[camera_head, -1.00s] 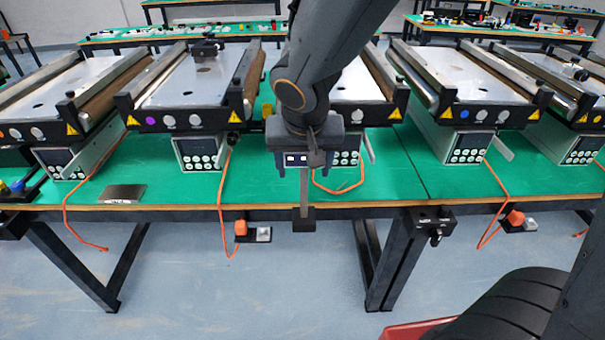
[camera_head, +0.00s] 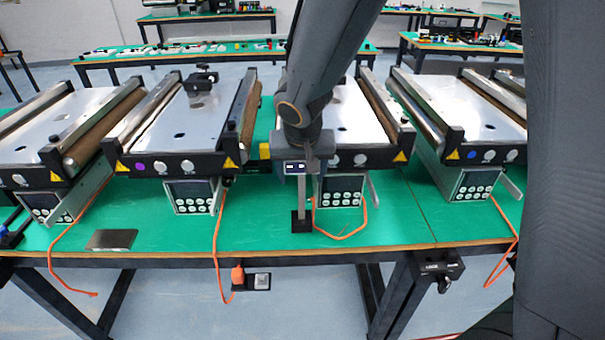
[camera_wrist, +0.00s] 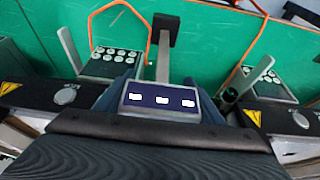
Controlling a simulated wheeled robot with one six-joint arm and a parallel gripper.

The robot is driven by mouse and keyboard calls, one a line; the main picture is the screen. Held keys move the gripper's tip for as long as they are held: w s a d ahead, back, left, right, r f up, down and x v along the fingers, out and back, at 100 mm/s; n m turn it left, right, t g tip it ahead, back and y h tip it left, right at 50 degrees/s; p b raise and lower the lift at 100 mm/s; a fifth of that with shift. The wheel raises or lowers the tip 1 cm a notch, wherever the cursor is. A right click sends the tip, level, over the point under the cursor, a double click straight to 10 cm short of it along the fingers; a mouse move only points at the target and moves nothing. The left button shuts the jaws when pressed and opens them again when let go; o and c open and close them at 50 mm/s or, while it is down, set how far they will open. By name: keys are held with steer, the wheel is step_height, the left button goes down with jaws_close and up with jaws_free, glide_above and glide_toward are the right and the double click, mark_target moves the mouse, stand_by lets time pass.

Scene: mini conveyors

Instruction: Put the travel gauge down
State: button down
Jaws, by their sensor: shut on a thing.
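The travel gauge (camera_head: 301,190) has a small display box, a grey stem and a black foot. My gripper (camera_head: 304,160) is shut on its display end and holds it upright, foot down, in front of the gap between two conveyors. The foot appears over the green tabletop (camera_head: 270,232); I cannot tell if it touches. In the wrist view the gauge's display (camera_wrist: 160,98) faces the camera, with the stem and foot beyond it.
Conveyors stand at left (camera_head: 180,130) and right (camera_head: 350,125) of the gauge, with control boxes (camera_head: 193,196) below. Orange cables (camera_head: 217,240) cross the table and hang over its front edge. A dark plate (camera_head: 112,239) lies at front left.

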steer(key=shift+w+r, duration=0.1)
steer(key=shift+w, duration=0.65)
steer(key=shift+w+f+b, duration=0.1)
steer(key=shift+f+b, duration=1.1)
steer(key=shift+f, duration=0.75)
steer(key=shift+c, duration=2.4)
jaws_free()
steer(key=v, duration=1.2)
